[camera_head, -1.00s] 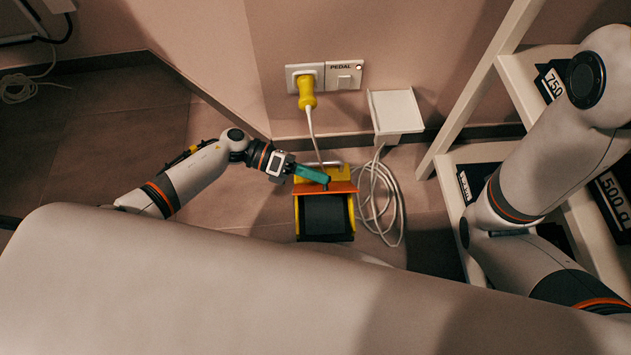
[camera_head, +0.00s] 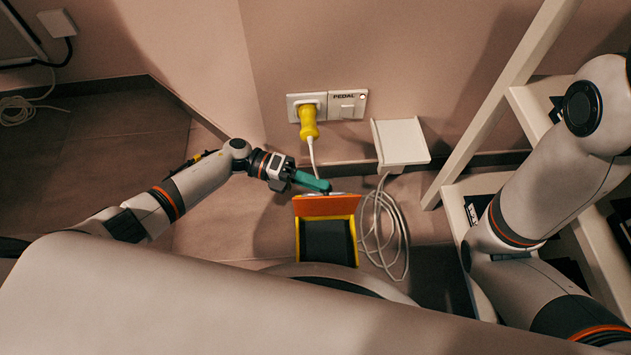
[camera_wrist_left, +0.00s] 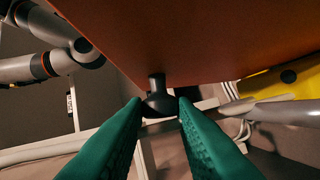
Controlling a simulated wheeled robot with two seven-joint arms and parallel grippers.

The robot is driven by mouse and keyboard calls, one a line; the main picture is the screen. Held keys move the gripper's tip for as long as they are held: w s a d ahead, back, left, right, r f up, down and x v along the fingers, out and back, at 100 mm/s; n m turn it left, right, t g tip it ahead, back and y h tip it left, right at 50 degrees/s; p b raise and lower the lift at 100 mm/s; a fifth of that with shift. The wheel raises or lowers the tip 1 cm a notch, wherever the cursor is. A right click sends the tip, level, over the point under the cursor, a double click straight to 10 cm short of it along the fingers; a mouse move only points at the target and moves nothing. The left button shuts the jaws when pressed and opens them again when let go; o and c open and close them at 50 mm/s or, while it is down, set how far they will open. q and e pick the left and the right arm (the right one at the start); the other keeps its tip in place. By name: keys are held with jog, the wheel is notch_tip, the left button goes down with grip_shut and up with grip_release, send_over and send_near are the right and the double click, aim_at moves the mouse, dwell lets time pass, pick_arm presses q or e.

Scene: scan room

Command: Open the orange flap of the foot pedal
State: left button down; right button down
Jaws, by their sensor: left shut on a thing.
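The foot pedal (camera_head: 299,240) is a yellow housing with a dark pad on the floor by the wall. Its orange flap (camera_head: 328,207) stands tilted up at the pedal's far edge, showing its broad face. In the left wrist view the flap (camera_wrist_left: 200,35) fills the top, with a black knob (camera_wrist_left: 160,103) sticking out of it. My left gripper (camera_head: 326,187), with green fingers, is at the flap's upper edge. In the wrist view its fingers (camera_wrist_left: 160,112) are shut on the knob, one on each side. My right gripper is not in view.
A yellow plug (camera_head: 309,122) sits in the wall socket above the pedal, its white cable hanging down. Coiled cable (camera_head: 385,235) lies right of the pedal, below a white wall holder (camera_head: 401,143). A white shelf rack (camera_head: 455,215) stands at right.

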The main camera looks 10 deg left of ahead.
pick_arm(q)
jog(key=shift+f, duration=0.2)
jog(key=c, duration=1.2)
grip_release()
jog(key=shift+w+a+r+p, duration=0.2)
jog(key=shift+a+p, duration=0.25)
jog(key=shift+a, duration=1.55)
jog(key=shift+w+a+r+p, duration=0.2)
jog(key=shift+a+p, duration=0.25)
jog(key=shift+a, duration=1.55)
jog(key=shift+w+a+r+p, duration=0.2)
jog(key=shift+a+p, duration=0.25)
jog(key=shift+a, duration=1.55)
jog(key=shift+d, duration=0.1)
